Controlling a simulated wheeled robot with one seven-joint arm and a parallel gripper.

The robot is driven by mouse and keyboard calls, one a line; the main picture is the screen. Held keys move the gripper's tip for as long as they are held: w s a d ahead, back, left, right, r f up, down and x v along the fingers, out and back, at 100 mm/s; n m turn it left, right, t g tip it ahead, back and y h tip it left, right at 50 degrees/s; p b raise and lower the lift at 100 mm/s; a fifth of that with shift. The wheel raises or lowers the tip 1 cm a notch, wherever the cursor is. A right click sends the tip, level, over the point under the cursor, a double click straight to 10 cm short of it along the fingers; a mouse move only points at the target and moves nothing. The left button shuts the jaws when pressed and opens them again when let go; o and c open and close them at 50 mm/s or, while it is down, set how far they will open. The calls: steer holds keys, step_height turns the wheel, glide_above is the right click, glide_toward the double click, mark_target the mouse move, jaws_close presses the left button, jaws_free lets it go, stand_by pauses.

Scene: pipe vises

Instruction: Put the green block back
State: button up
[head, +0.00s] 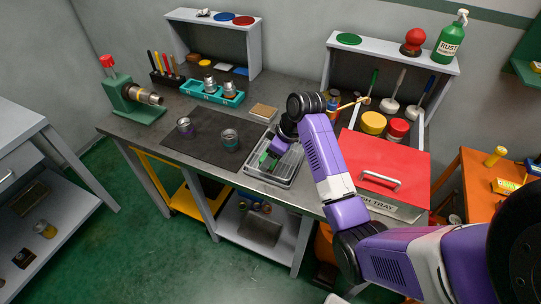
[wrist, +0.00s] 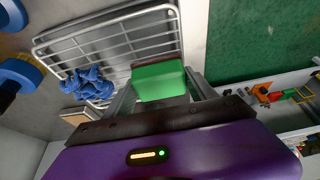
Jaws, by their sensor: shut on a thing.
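The green block (wrist: 160,80) is between the two fingers of my gripper (wrist: 162,92) in the wrist view. The gripper is shut on it. In the head view my gripper (head: 270,160) points down at the wire rack tray (head: 284,182) near the bench's front edge, and a little of the green block (head: 264,157) shows at its fingertips. The wire rack (wrist: 110,25) also shows behind the block in the wrist view. I cannot tell whether the block touches the rack.
A dark mat (head: 205,150) with two metal cups lies left of the tray. A blue crumpled cloth (wrist: 88,85) lies on the rack. A red box (head: 385,165) stands to the right. A green pipe vise (head: 133,108) stands at the bench's left end.

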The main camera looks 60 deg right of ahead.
steer(key=shift+f, duration=0.3)
steer(key=o, duration=1.4)
steer(key=shift+o, duration=0.2)
steer(key=p+v, duration=0.2)
steer(key=v, duration=1)
steer(key=shift+r, duration=0.25)
steer(key=shift+w, duration=0.1)
